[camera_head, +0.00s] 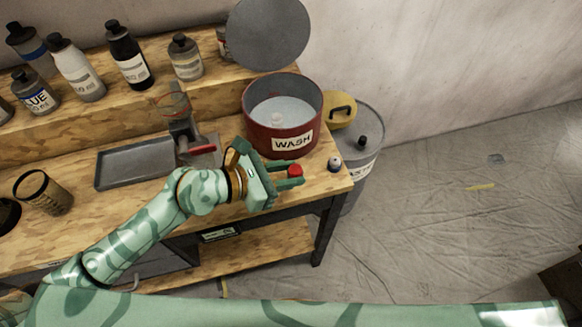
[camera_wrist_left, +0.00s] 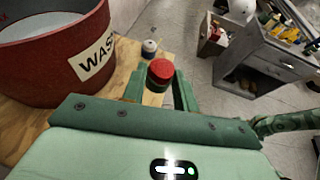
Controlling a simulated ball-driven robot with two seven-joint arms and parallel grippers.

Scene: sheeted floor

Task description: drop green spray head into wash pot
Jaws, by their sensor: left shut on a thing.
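The wash pot (camera_head: 257,131) is a red round tub labelled WASH, open at the top, with pale liquid and a small whitish object (camera_head: 277,119) inside. In the left wrist view its wall (camera_wrist_left: 40,62) fills the upper left. My left gripper (camera_head: 290,178) is just in front of the pot, outside its rim, over the bench's front edge. It is shut on a small red cap-like piece (camera_head: 295,171), which shows as a round red top between the fingers in the left wrist view (camera_wrist_left: 160,70). I see no green spray head. My right gripper is not in view.
A small white bottle (camera_head: 335,163) stands on the bench corner right of the pot. A grey disc (camera_head: 268,33) rises behind the pot. A grey tray (camera_head: 130,165) lies to the left, with several bottles on the shelf behind. A grey drum (camera_head: 367,140) stands at the right.

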